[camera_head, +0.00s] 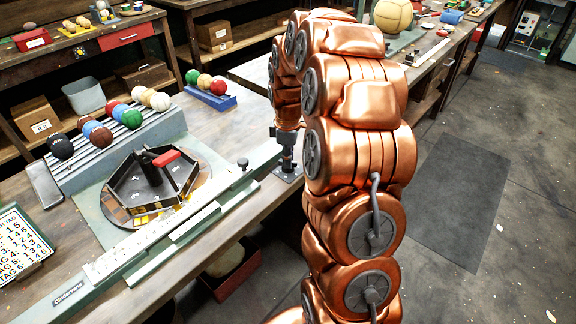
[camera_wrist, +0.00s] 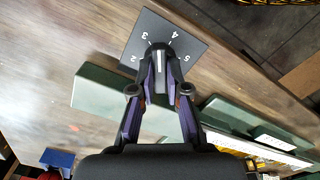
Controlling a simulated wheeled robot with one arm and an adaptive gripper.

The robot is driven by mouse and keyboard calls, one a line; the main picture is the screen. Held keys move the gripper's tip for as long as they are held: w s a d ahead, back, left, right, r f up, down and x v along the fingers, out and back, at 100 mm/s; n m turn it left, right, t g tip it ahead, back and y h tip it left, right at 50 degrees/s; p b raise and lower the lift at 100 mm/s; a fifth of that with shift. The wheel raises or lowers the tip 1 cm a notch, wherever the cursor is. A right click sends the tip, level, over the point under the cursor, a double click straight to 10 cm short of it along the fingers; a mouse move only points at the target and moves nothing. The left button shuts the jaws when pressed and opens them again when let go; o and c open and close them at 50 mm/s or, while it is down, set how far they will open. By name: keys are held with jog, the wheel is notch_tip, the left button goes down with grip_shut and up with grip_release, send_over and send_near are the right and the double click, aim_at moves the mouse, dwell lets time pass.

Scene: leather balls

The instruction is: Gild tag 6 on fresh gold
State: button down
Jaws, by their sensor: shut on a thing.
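My gripper (camera_wrist: 161,68) is shut on a dark knob (camera_wrist: 159,57) with a white pointer line, in the wrist view. The knob stands on a dark square dial plate (camera_wrist: 190,38) with white numerals; 2, 3, 4 and 5 show. The pointer line lies roughly between 3 and 4; the exact setting is unclear. In the head view my gripper (camera_head: 287,158) is over this plate (camera_head: 288,173) at the bench edge. A black hexagonal tray (camera_head: 148,190) with a red handle (camera_head: 166,158) sits on a round base with gold patches (camera_head: 143,219). A tag chart (camera_head: 20,243) lies at left.
A pale rail (camera_head: 170,232) runs along the bench front, right of the tray. A ribbed rack (camera_head: 112,133) holds several balls behind it. A blue stand (camera_head: 209,100) holds three balls. A grey bin (camera_head: 84,95) stands further back. The floor at right is open.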

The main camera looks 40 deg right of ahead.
jog(key=m+b, duration=0.3)
jog(key=shift+f+m, duration=0.15)
jog(key=shift+m, duration=0.25)
jog(key=m+b, duration=0.2)
jog(key=m, duration=0.1)
jog(key=shift+d+m, duration=0.1)
jog(key=shift+m, duration=0.2)
jog(key=m+b, duration=0.2)
jog(key=m, duration=0.1)
jog(key=shift+m, duration=0.4)
jog(key=m+b, duration=0.1)
jog(key=m, duration=0.3)
jog(key=shift+b, duration=0.4)
jog(key=m, duration=0.7)
jog(key=shift+r+m, duration=0.2)
jog(key=shift+m, duration=0.1)
jog(key=m, duration=0.3)
jog(key=shift+m, duration=0.3)
jog(key=shift+m+p, duration=0.55)
jog(key=shift+m, duration=1.35)
